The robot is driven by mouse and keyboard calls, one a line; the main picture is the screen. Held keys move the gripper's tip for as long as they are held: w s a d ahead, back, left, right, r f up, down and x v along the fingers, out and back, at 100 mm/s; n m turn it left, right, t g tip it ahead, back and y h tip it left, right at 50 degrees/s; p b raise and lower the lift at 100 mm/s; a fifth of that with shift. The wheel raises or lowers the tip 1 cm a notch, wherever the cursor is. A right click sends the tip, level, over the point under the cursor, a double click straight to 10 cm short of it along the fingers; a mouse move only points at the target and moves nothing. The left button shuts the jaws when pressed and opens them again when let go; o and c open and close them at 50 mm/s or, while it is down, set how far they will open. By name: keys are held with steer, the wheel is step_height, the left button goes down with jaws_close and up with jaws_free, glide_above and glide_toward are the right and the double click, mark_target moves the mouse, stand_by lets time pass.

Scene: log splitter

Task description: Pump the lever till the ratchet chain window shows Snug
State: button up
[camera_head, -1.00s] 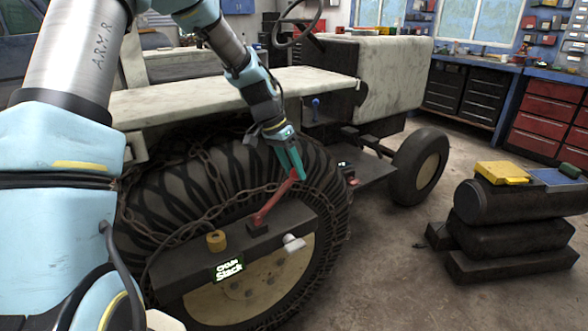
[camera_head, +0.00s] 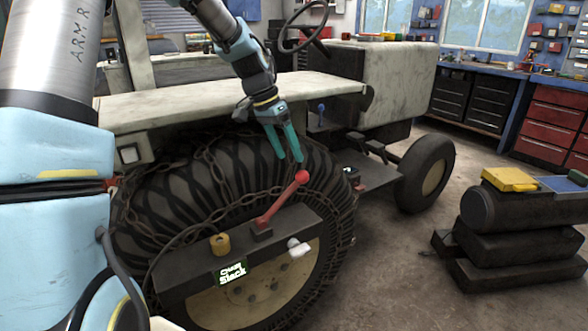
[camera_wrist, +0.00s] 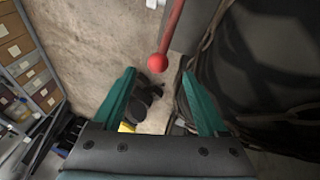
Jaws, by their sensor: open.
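The red lever (camera_head: 282,200) with a round red knob rises from a dark bar across the tractor's rear wheel and leans up to the right. The chain window (camera_head: 231,272) on the bar's front reads "Chain Slack". My gripper (camera_head: 291,159) is open and empty, just above and slightly left of the knob. In the wrist view the knob (camera_wrist: 157,63) shows ahead of the gap between my green fingers (camera_wrist: 165,80), apart from them. The ratchet chain (camera_head: 208,170) lies over the tyre.
A yellow knob (camera_head: 220,243) and a whitish knob (camera_head: 298,247) sit on the bar near the lever. The tractor's pale fender (camera_head: 220,95) is behind my gripper. The floor between is clear.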

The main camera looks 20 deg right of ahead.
steer(key=v, duration=0.3)
steer(key=shift+a+r, duration=0.1)
steer(key=shift+r, duration=0.15)
steer(key=shift+c, duration=0.8)
steer(key=s+n+p, duration=0.1)
steer(key=n, duration=0.1)
steer(key=s+d+r+n+t+p, duration=0.1)
steer(key=s+n+p, duration=0.1)
steer(key=s+d+r+n+p, duration=0.1)
steer(key=s+n+p, duration=0.1)
steer(key=shift+r+h, duration=0.25)
steer(key=shift+h, duration=0.15)
steer(key=c, duration=0.6)
steer(key=a+r+n+t+p, duration=0.1)
steer(key=n, duration=0.2)
steer(key=s+a+r+n+t+p, duration=0.1)
steer(key=n+p, duration=0.1)
steer(key=n, duration=0.1)
steer(key=a+n+t+p, duration=0.1)
steer(key=n, duration=0.2)
steer(key=shift+s+a+r, duration=0.25)
steer(key=shift+s+r, duration=0.05)
steer(key=shift+r, duration=0.1)
jaws_close()
steer(key=n+b, duration=0.2)
steer(key=b, duration=0.3)
glide_toward(301, 173)
steer(key=shift+t, duration=0.3)
steer(key=x, duration=0.7)
steer(key=shift+s, duration=0.2)
